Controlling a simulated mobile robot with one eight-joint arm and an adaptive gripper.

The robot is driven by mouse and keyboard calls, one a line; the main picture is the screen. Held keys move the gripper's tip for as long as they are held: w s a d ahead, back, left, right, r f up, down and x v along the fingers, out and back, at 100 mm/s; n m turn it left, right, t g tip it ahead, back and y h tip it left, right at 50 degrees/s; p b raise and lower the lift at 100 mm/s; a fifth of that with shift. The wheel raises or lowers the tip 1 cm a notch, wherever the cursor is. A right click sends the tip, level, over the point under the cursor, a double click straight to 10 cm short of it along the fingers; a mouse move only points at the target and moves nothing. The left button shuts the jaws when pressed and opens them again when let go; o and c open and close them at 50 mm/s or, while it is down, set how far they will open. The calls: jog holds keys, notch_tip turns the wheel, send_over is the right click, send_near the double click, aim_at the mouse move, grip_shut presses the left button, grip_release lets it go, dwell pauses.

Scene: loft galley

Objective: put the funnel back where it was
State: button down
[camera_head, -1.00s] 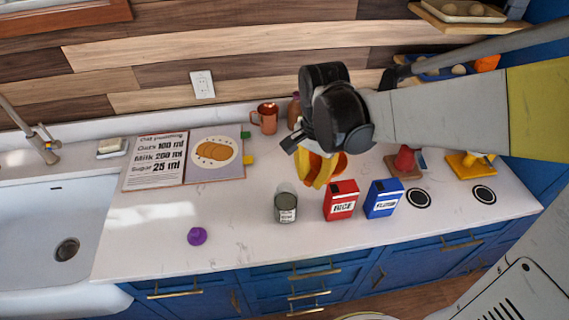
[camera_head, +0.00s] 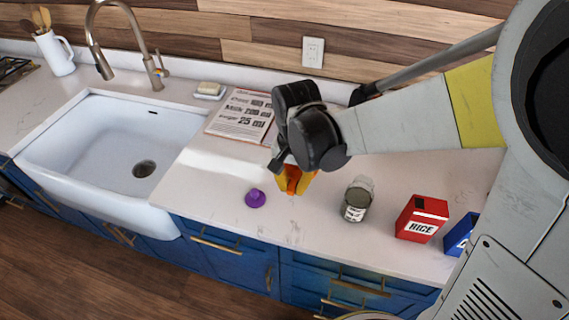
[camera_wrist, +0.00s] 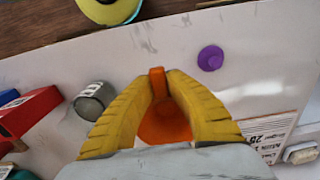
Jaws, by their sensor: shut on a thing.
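My gripper (camera_head: 297,181), with yellow fingers, is shut on an orange piece that looks like the funnel (camera_wrist: 163,124). In the wrist view its round body shows between the fingers, with a tab at the fingertips. In the head view the orange piece (camera_head: 292,178) is partly hidden by the fingers. The gripper is over the white counter (camera_head: 290,228), between a purple round piece (camera_head: 255,198) and a grey tin (camera_head: 357,200). I cannot tell how high the funnel is above the counter.
A red rice box (camera_head: 422,218) and a blue box (camera_head: 460,236) stand right of the tin. A recipe sheet (camera_head: 240,116) lies behind the gripper. The sink (camera_head: 110,140) is to the left. The counter is bare near the front edge between purple piece and tin.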

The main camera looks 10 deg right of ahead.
notch_tip(320, 180, down, 8)
jog(key=shift+r+b, duration=0.2)
jog(key=shift+b, duration=0.8)
jog(key=shift+r, duration=0.1)
jog(key=c, duration=1.8)
grip_release()
jog(key=shift+f, duration=0.2)
jog(key=o, duration=0.4)
jog(key=shift+r, duration=0.1)
